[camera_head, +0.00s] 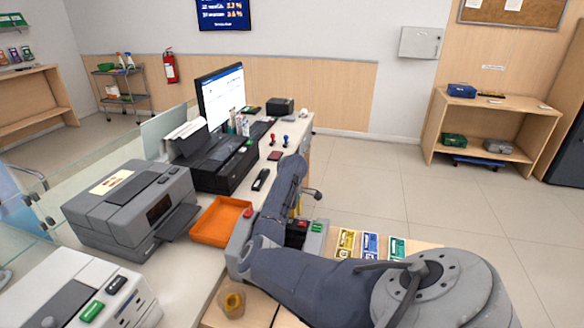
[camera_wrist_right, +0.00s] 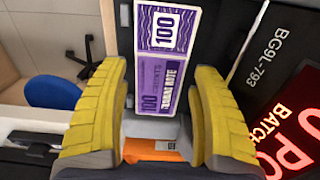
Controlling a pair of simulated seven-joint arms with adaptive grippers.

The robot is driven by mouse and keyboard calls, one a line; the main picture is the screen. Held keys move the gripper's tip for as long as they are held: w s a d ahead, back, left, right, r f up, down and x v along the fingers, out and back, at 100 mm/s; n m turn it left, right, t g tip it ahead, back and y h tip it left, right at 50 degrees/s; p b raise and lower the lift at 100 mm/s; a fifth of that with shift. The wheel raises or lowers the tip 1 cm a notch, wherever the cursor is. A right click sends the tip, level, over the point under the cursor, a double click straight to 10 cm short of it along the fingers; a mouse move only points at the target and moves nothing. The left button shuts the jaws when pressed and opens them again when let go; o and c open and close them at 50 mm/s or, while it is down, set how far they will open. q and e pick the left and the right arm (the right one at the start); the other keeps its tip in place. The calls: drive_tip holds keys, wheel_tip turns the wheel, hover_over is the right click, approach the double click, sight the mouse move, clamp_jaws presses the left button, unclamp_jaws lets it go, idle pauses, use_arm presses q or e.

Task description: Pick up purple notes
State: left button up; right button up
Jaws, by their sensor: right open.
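The purple notes (camera_wrist_right: 167,42) show in the right wrist view, a purple and white stack marked 100, lying in a dark slot of a machine. My right gripper (camera_wrist_right: 165,110) is open, with its yellow fingers on either side of the near end of the notes. Whether the fingers touch the notes cannot be told. In the head view the notes are hidden behind my right arm. My left gripper is in neither view.
The machine's dark panel with a red display (camera_wrist_right: 290,140) is close to the right finger. In the head view, an orange tray (camera_head: 221,221), a grey printer (camera_head: 130,207) and a monitor (camera_head: 220,95) stand on the counter. Colored cards (camera_head: 370,245) lie right of my arm.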

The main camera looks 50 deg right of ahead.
drive_tip(key=shift+f, duration=0.95)
drive_tip(key=shift+o, duration=0.2)
drive_tip(key=c, duration=1)
drive_tip(key=shift+c, duration=0.2)
